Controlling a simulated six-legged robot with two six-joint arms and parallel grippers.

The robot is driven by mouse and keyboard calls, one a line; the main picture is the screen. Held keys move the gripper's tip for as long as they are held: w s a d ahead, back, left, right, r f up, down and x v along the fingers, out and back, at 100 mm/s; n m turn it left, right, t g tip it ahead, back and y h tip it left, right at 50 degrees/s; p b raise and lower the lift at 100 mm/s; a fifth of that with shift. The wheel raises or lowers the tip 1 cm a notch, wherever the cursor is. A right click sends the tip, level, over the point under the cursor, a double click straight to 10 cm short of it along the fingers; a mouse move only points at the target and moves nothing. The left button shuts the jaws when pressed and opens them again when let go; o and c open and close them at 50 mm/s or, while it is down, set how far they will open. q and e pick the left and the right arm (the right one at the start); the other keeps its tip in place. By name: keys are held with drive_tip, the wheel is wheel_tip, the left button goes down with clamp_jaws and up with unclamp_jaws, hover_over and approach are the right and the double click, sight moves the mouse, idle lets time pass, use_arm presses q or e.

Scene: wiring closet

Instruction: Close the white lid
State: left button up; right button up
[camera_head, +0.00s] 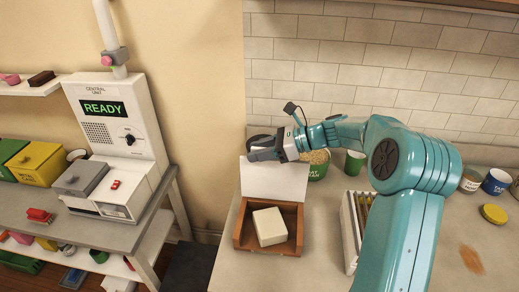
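The white lid (272,182) stands raised at the back edge of a small wooden box (240,234). The box is open and a cream-white block (269,226) sits inside it. My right gripper (262,149) is at the top of the lid, near its upper left corner, and hides part of that edge. I cannot tell whether it touches the lid or whether its fingers are open or shut. My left gripper is not in view.
A white rack (349,235) stands right of the box, close to my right arm. Green pots (354,163) stand behind. A yellow disc (494,213) lies at the right. A machine reading READY (118,125) stands on a separate bench at the left.

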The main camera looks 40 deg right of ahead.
drive_tip(key=shift+a, duration=0.15)
drive_tip(key=shift+a+r, duration=0.1)
drive_tip(key=shift+r, duration=0.05)
drive_tip(key=c, duration=0.3)
drive_tip(key=shift+s, duration=0.1)
clamp_jaws()
